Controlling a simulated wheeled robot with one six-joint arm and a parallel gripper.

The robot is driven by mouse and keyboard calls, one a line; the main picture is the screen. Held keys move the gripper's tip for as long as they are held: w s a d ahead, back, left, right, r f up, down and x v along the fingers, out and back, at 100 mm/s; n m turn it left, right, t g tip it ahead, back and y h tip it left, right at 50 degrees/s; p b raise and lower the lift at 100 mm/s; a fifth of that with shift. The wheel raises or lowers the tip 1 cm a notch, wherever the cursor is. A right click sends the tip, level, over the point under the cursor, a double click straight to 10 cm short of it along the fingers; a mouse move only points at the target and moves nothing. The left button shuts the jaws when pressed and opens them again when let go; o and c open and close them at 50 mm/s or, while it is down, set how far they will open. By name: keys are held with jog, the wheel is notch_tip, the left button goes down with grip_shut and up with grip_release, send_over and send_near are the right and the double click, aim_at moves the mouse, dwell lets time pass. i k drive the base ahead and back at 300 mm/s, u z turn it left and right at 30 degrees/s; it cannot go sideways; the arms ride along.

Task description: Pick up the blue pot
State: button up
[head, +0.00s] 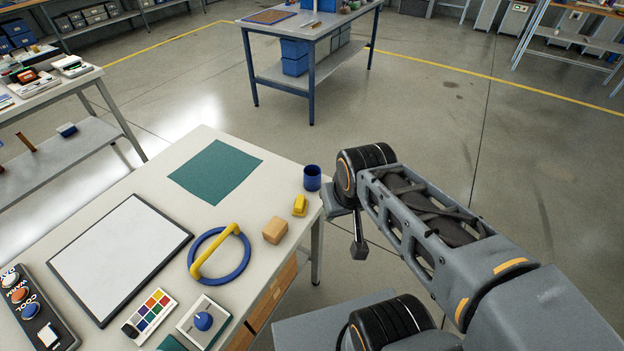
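The blue pot (312,178) is a small dark blue open-topped cylinder. It stands upright on the pale table (120,205), near its far right corner. My arm reaches in from the lower right, and its far end is just right of the pot, with a small gap in the picture. What shows of my gripper (358,248) is a small dark part hanging below the arm's end, beyond the table's right edge. Its fingers cannot be made out, so I cannot tell whether it is open or shut. I see nothing held.
A yellow object (300,205) and a wooden block (275,230) stand near the pot. A blue ring with a yellow handle (219,256), a green mat (215,171) and a white board (120,258) lie further left.

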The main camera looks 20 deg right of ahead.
aim_at(312, 173)
jog(key=u, duration=4)
jog(key=k, duration=0.8)
jog(key=z, duration=1.35)
